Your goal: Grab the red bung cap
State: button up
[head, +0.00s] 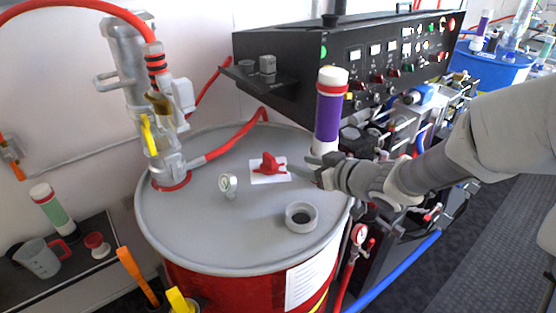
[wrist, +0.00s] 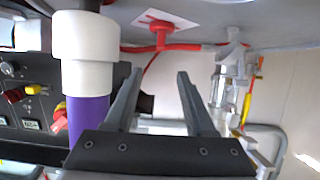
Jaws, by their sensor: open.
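The red bung cap (head: 269,164) has a raised grip and sits on a white square sheet (head: 277,176) on top of the grey drum lid (head: 200,215). It also shows in the wrist view (wrist: 160,32), near the top edge and ahead of the fingers. My gripper (head: 316,171) is to the right of the cap in the head view, apart from it. In the wrist view its two fingers (wrist: 159,80) are spread with nothing between them. One finger is partly hidden in the head view.
A purple cylinder with white ends (head: 328,120) stands close beside my gripper. A grey ring (head: 301,217) and a small gauge (head: 229,185) are on the lid. A red hose (head: 232,143) and pump tube (head: 130,70) are at the lid's back left. A black control panel (head: 350,60) stands behind.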

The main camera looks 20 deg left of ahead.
aim_at(271, 157)
jog(key=b+x, duration=0.1)
jog(key=x, duration=0.9)
jog(key=shift+w+f, duration=0.1)
jog(key=shift+f, duration=0.05)
jog(key=shift+b+x, duration=0.35)
jog(key=shift+x, duration=2.25)
jog(key=shift+f, duration=0.1)
grip_shut()
